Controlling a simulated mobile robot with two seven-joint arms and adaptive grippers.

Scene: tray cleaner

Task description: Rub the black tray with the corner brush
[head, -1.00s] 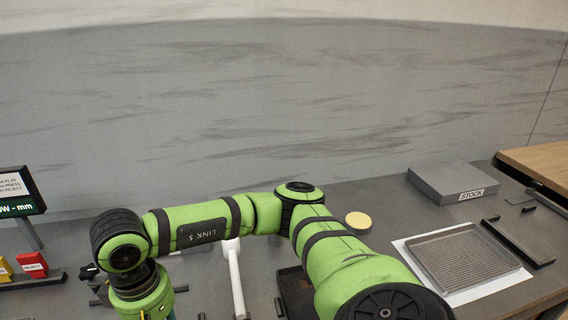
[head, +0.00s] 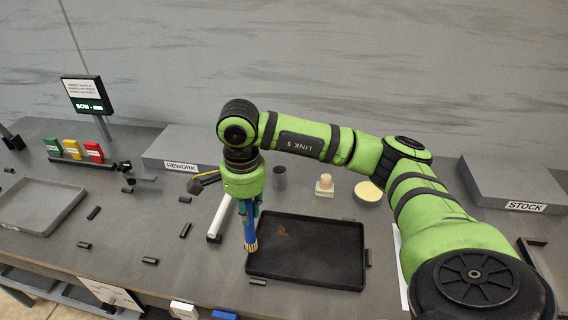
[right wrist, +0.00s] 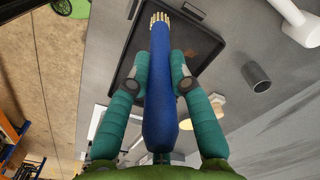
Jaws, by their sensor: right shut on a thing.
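The black tray (head: 330,262) lies on the grey table in the middle of the head view, with a brown stain (head: 284,230) on its floor. My right gripper (head: 249,212) is shut on the blue-handled corner brush (head: 248,228), bristles pointing down. The bristle tip is over the tray's left edge in the head view; I cannot tell whether it touches. In the right wrist view the teal fingers clasp the brush handle (right wrist: 160,100) from both sides, and its tan bristles lie over the tray (right wrist: 226,28). My left gripper is not seen.
A white-handled tool (head: 219,218) lies left of the tray. A dark cylinder (head: 280,177), a wooden-knobbed item (head: 325,185) and a round yellow-topped pot (head: 368,192) stand behind it. The REWORK block (head: 185,150) and STOCK block (head: 515,185) stand farther back. A grey tray (head: 40,205) is at left.

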